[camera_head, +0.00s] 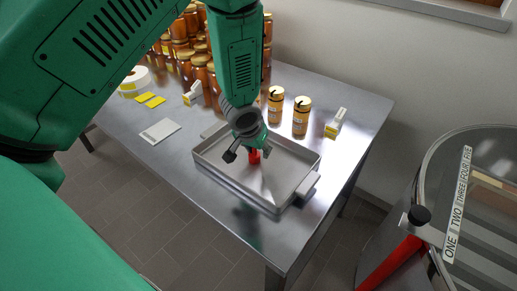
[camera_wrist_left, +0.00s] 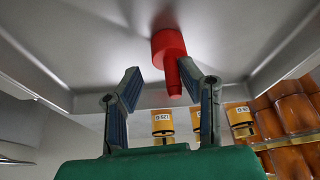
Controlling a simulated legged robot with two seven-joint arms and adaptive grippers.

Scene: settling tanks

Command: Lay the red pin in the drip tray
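The drip tray (camera_head: 203,172) is a shallow grey metal tray with end handles on the steel table. The red pin (camera_head: 254,157) shows inside its outline, just under my left gripper (camera_head: 247,154). In the left wrist view the pin (camera_wrist_left: 168,46) has a wide round head and a thinner shank. My left gripper (camera_wrist_left: 160,73) is open there, fingers apart. The pin's shank end is near the right fingertip, with no clear grip on it. I cannot tell whether the pin touches the tray floor. My right gripper is not in view.
Two honey jars (camera_head: 301,116) and a small white-yellow box (camera_head: 336,122) stand behind the tray. Many stacked jars (camera_head: 186,68) are at the back left. Yellow cards (camera_head: 150,101) and a white card (camera_head: 160,131) lie left. A glass-topped drum (camera_head: 480,200) is at right.

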